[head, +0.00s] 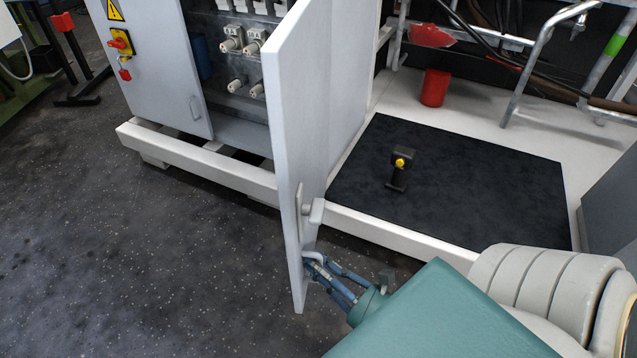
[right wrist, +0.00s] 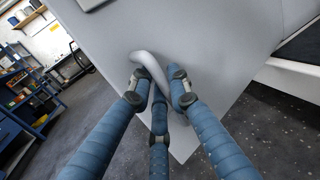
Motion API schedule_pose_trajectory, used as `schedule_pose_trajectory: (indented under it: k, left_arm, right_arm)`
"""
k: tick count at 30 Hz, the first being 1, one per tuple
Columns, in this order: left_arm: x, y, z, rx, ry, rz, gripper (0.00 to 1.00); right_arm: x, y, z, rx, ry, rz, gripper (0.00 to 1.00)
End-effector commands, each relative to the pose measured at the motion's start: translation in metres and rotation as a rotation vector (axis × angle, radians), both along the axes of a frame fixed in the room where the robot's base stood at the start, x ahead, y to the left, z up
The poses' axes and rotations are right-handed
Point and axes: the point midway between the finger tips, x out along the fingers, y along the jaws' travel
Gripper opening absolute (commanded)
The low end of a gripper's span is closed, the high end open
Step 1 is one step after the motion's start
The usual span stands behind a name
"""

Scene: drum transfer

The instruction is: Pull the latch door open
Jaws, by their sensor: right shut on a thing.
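The latch door (head: 290,150) is a light grey panel, swung well out from its cabinet, so the inside shows. It fills much of the right wrist view (right wrist: 200,50). A curved grey handle (right wrist: 150,66) sticks out near the door's lower end. My right gripper (head: 318,268) is at this handle, its blue fingers closed around it; in the right wrist view the fingers (right wrist: 160,90) lie on both sides of the handle. A small latch piece (head: 312,212) sits on the door just above. My left gripper is not in view.
The open cabinet holds several pale round fittings (head: 240,62). A second, closed door with a red switch (head: 120,42) is left of it. A black mat (head: 470,190) with a small black and yellow device (head: 400,165) lies right. The speckled floor (head: 140,270) is clear at left.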

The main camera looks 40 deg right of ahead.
Motion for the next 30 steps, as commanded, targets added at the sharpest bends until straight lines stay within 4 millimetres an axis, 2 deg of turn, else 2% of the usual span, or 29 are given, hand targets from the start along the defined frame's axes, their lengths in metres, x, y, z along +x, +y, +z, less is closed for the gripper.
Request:
schedule_pose_trajectory:
  k: [12,13,15,25,30]
  left_arm:
    - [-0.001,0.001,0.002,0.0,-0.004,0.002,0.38]
    - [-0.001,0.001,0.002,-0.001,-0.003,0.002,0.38]
    - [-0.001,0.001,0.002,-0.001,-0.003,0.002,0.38]
    - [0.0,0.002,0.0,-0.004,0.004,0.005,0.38]
    - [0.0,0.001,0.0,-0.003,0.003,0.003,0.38]
  right_arm:
    - [-0.003,0.004,-0.002,0.002,0.007,0.017,0.0]
    - [-0.003,0.004,-0.002,0.003,0.007,0.017,0.21]
    - [-0.003,0.004,-0.002,0.003,0.007,0.016,0.33]
    - [-0.003,0.001,-0.001,0.001,0.003,0.01,0.33]
    - [-0.025,-0.001,-0.002,-0.001,0.008,0.012,0.33]
